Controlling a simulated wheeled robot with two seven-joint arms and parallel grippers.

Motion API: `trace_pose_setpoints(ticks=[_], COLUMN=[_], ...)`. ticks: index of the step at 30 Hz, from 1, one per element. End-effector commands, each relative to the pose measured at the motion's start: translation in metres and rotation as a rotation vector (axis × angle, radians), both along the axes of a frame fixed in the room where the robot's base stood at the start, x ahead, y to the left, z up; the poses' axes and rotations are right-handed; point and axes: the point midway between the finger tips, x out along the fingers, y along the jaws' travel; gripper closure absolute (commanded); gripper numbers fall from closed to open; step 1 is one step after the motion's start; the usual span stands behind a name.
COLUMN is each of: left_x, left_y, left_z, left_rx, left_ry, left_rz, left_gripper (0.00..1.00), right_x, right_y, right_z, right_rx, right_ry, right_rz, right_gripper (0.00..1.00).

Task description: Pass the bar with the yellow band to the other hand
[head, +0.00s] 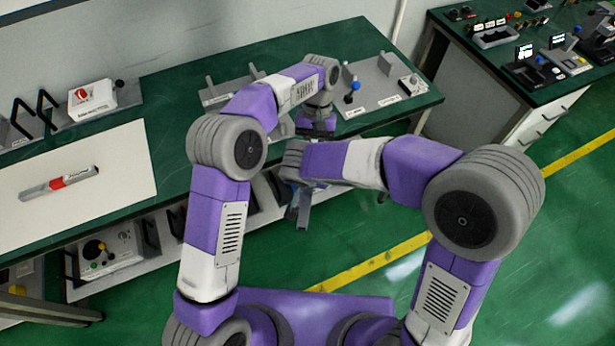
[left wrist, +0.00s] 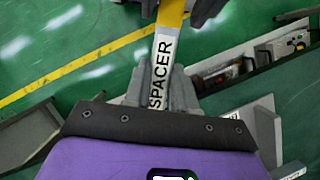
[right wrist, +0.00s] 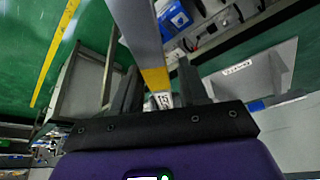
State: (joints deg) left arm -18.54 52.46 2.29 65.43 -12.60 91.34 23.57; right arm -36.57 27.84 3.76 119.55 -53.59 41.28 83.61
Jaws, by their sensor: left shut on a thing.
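The bar (left wrist: 164,55) has a white label reading SPACER and a yellow band (left wrist: 172,15). My left gripper (left wrist: 163,92) is shut on its labelled end. In the right wrist view the bar's grey length (right wrist: 143,35) comes down from the top to the yellow band (right wrist: 155,78), with part of the label beyond. My right gripper (right wrist: 158,85) has its fingers on either side of the bar near the band, with gaps between, so it looks open. In the head view both hands meet in front of the bench, and a grey bar end (head: 304,208) hangs below them; the grip is hidden there.
The green bench (head: 180,110) carries grey fixtures, a white box with a red button (head: 92,97) and a panel with a blue knob (head: 375,85). A second bench (head: 550,80) stands at the right. Open floor lies between.

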Motion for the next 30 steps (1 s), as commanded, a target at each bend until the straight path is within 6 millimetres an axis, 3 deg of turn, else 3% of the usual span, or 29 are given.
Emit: trace_pose_setpoints(ticks=[1, 8, 10, 11, 16, 26, 30], left_x=[-0.0001, -0.0003, -0.0004, -0.0004, -0.0003, 0.0006, 0.0049], left_y=[-0.0001, -0.0010, -0.0013, -0.0015, -0.0012, -0.0003, -0.0009], left_z=[0.0004, 0.0007, 0.0008, 0.0008, 0.0007, 0.0013, 0.0102], left_rx=[0.000, -0.002, -0.003, -0.003, -0.002, -0.001, -0.001], left_ry=[0.000, 0.000, 0.000, 0.000, 0.000, -0.001, -0.003], left_rz=[0.000, 0.000, 0.000, 0.000, 0.000, 0.000, 0.000], left_gripper=[1.00, 1.00, 1.00, 0.73, 0.47, 0.45, 0.45], right_x=[-0.0001, -0.0001, -0.0003, -0.0001, -0.0001, 0.0001, 0.0001], right_y=[0.0000, 0.0008, 0.0011, 0.0014, 0.0013, 0.0004, 0.0003], right_z=[0.0002, 0.0005, 0.0004, 0.0008, 0.0008, 0.0007, 0.0007], right_rx=[0.000, 0.001, 0.002, 0.003, 0.002, 0.001, 0.001], right_ry=[0.000, 0.000, 0.000, -0.001, -0.001, -0.001, -0.001], right_rz=[0.000, 0.002, 0.002, 0.002, 0.002, 0.000, 0.000], right_gripper=[0.65, 1.00, 1.00, 1.00, 1.00, 1.00, 1.00])
